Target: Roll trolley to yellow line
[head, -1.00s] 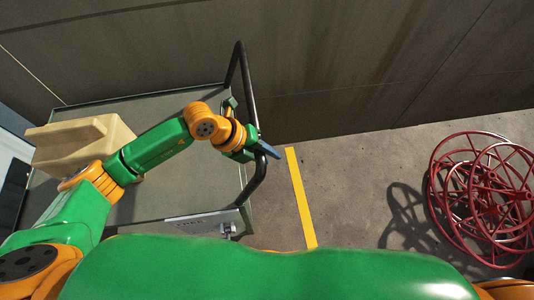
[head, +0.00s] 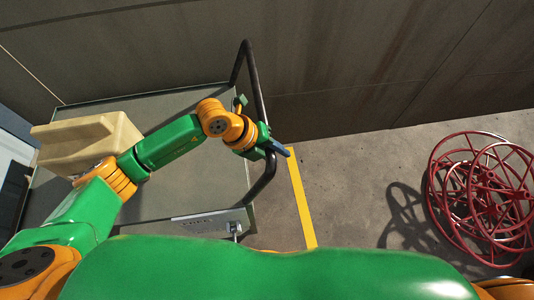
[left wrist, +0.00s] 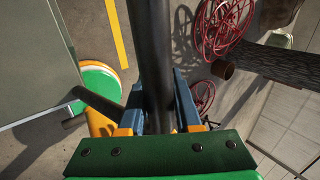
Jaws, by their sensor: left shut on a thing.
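The grey flat-bed trolley (head: 195,190) stands left of the yellow line (head: 303,210) on the floor, with bare floor showing between its right edge and the line. Its dark upright handle (head: 247,65) rises at the right end. My left gripper (head: 275,148) is shut on this handle. In the left wrist view the handle bar (left wrist: 153,50) runs between the fingers of the left gripper (left wrist: 158,105). The yellow line (left wrist: 115,35) and the trolley bed (left wrist: 30,60) also show there. My right gripper is not in view.
A beige box-like load (head: 75,145) sits on the trolley's left part. A dark wall (head: 350,60) runs close behind the trolley. Red wire reels (head: 480,195) stand on the floor at right. The concrete floor (head: 365,190) between line and reels is clear.

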